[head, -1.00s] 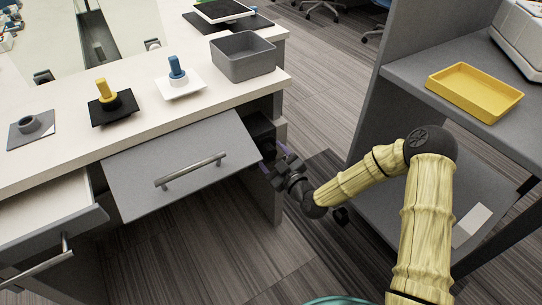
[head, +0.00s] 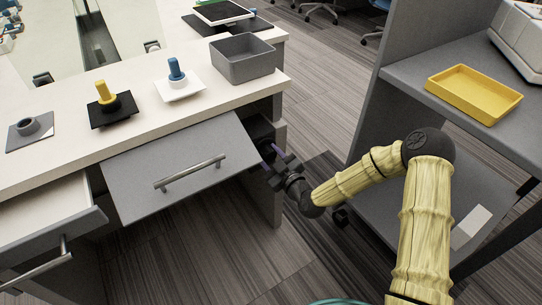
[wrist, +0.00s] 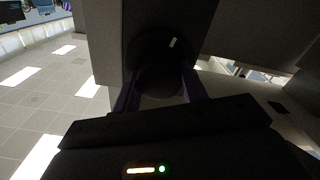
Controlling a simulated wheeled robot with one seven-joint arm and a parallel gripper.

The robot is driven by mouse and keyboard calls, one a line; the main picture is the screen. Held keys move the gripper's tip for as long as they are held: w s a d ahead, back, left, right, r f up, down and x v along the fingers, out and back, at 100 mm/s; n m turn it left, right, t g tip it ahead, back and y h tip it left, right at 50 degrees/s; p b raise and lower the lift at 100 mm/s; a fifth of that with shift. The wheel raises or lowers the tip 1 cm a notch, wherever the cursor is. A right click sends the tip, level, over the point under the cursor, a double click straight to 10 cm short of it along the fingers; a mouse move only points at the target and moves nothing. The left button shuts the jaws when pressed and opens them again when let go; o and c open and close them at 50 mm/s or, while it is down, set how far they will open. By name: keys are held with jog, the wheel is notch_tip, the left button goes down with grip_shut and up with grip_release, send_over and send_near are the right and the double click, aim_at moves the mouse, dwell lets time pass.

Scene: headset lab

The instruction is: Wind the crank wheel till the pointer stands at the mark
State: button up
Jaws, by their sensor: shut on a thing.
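In the wrist view a dark round crank wheel (wrist: 158,75) sits against a grey panel, between the two purple fingers of my gripper (wrist: 160,92). My gripper is shut on it. A short white line (wrist: 173,43) shows near the wheel's upper edge; I cannot tell whether it is the pointer or the mark. The wheel is too dark and covered to make out there.
The drawer's front and its handle (head: 190,173) stand close on the left of my gripper. A grey bin (head: 243,60) and peg stands are on the desk top. On the right, a grey shelf holds a yellow tray (head: 474,93). Floor lies open below.

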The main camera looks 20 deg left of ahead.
jog(key=shift+w+d, duration=0.1)
jog(key=m+p, duration=0.1)
jog(key=m, duration=0.2)
jog(key=shift+m, duration=0.4)
jog(key=m+p, duration=0.1)
jog(key=m, duration=0.4)
jog(key=m+p, duration=0.1)
jog(key=m, duration=0.4)
jog(key=shift+d+f, duration=0.1)
jog(key=shift+m, duration=1.9)
jog(key=shift+f, duration=0.1)
jog(key=o, duration=1)
jog(key=shift+c, duration=0.2)
